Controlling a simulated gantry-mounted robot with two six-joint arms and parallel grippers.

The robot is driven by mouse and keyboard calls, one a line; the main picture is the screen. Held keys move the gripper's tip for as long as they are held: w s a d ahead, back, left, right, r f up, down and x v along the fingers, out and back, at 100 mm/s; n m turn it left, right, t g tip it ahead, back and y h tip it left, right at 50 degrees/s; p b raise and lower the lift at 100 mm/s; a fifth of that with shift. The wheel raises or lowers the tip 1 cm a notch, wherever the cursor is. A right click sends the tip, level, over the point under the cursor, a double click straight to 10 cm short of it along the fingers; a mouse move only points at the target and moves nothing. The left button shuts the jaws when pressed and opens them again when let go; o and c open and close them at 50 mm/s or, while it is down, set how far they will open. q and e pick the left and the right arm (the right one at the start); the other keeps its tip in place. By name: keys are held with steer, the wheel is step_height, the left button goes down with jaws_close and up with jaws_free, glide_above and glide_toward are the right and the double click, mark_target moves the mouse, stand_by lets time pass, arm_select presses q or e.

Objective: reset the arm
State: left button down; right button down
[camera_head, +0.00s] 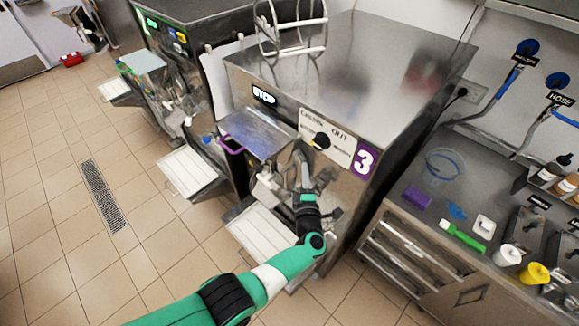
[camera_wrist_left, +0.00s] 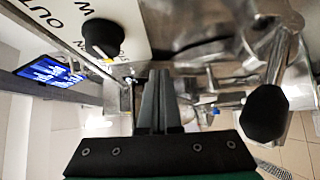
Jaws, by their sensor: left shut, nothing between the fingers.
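My green left arm reaches in from the bottom of the head view. Its dark gripper (camera_head: 305,172) is in front of the batch freezer (camera_head: 262,200) marked with a purple 3, near the metal parts below the control panel. In the left wrist view the two fingers (camera_wrist_left: 159,78) are together, shut and empty. A lever with a black knob (camera_wrist_left: 265,113) is to the right of them, apart from the fingers. A black dial (camera_wrist_left: 103,38) is at the upper left. It is also on the white panel in the head view (camera_head: 322,141). My right gripper is in neither view.
A white tray (camera_head: 262,232) is low at the freezer's front, close to my arm. A second freezer (camera_head: 215,88) stands to the left. A steel counter (camera_head: 405,178) on the right holds a purple block, a green brush and bottles. The tiled floor (camera_head: 60,230) at left is open.

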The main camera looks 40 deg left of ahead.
arm_select(q)
steer(key=shift+w+d+b, duration=0.2)
steer(key=shift+d+b, duration=0.15)
steer(key=shift+d, duration=0.8)
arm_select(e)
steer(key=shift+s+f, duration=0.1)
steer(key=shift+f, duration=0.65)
